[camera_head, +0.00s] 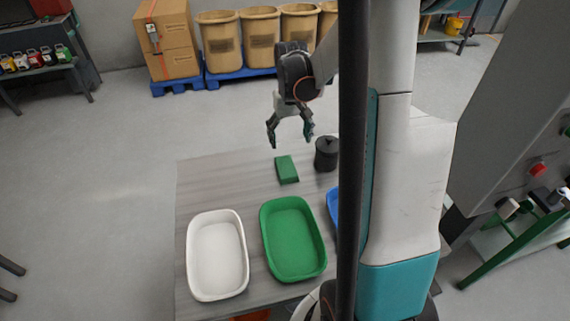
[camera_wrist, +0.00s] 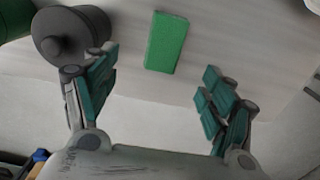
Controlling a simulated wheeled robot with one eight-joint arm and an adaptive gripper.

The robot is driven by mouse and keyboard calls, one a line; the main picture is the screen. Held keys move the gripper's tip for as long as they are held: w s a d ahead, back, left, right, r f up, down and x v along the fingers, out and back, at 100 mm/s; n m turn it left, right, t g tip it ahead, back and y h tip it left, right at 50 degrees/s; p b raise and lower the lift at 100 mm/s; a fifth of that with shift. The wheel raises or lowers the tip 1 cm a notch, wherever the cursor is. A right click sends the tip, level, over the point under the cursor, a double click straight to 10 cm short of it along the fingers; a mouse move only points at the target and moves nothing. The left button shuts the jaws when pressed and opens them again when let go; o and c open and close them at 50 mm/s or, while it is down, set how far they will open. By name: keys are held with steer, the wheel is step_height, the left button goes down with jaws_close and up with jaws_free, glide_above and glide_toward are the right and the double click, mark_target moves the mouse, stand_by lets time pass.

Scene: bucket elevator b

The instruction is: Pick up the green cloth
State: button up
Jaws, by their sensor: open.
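The green cloth (camera_head: 286,169) is a small folded rectangular block lying flat on the grey table (camera_head: 205,185), near its far edge. It also shows in the wrist view (camera_wrist: 167,42), at the upper middle, beyond my fingertips. My gripper (camera_head: 290,140) is open and empty, above the table's far edge and apart from the cloth. In the wrist view the fingers of my gripper (camera_wrist: 155,85) are spread wide, with the cloth ahead of the gap between them.
A black lidded canister (camera_head: 326,154) stands just right of the cloth; in the wrist view it (camera_wrist: 75,38) is close to the left finger. A white tray (camera_head: 217,256), a green tray (camera_head: 292,240) and a partly hidden blue tray (camera_head: 332,204) lie nearer.

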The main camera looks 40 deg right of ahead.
steer(key=b, duration=0.2)
glide_above(287, 166)
steer(key=f, duration=0.8)
steer(key=shift+s+d, duration=0.25)
steer(key=f+b, duration=0.1)
steer(key=f, duration=0.2)
steer(key=f+b, duration=0.1)
steer(key=f, duration=0.1)
steer(key=shift+w+a+f+b, duration=0.1)
steer(key=shift+w+a+b, duration=0.2)
steer(key=shift+w, duration=0.1)
steer(key=c, duration=1.1)
